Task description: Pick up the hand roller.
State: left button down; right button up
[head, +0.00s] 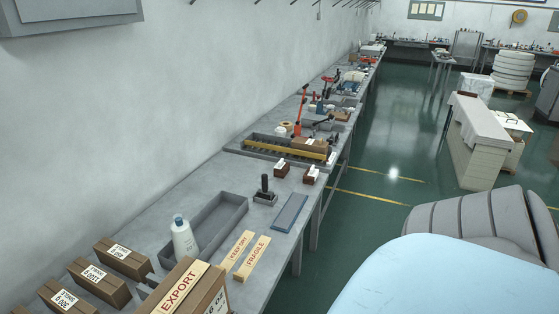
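No thing in the head view is plainly a hand roller. The nearest match is a small dark tool with an upright black handle (264,184) on a dark, flat base. It stands on the grey workbench (222,180), right of a grey open tray (232,222). From here I cannot tell whether it has a roller. A flat blue-grey pad or tray (290,213) lies just to its right, apart from it. Neither of my grippers is in view.
A white bottle (184,240) stands by the tray. KEEP DRY (239,247) and FRAGILE (252,258) plates lie in front. Cardboard boxes (100,283) and an EXPORT box (215,296) fill the near end.

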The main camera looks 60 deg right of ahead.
aim_at(264, 177)
jog(key=z, duration=1.7)
jog(key=u, duration=0.6)
jog(key=i+l+u, duration=0.1)
jog(key=l+u, duration=0.15)
jog(key=u, duration=0.15)
jog(key=i+l+u, duration=0.1)
jog(key=l+u, duration=0.25)
jog(key=i+l+u, duration=0.1)
jog(key=u, duration=0.3)
jog(key=l+u, duration=0.25)
jog(key=l, duration=0.3)
jog(key=l+u, duration=0.25)
jog(key=l, duration=0.8)
jog(key=k+l+u, duration=0.15)
jog(key=l, duration=0.7)
jog(key=k+l+u, duration=0.1)
jog(key=l, duration=0.35)
jog(key=k+l, duration=0.15)
jog(key=l, duration=0.25)
jog(key=i+u, duration=0.05)
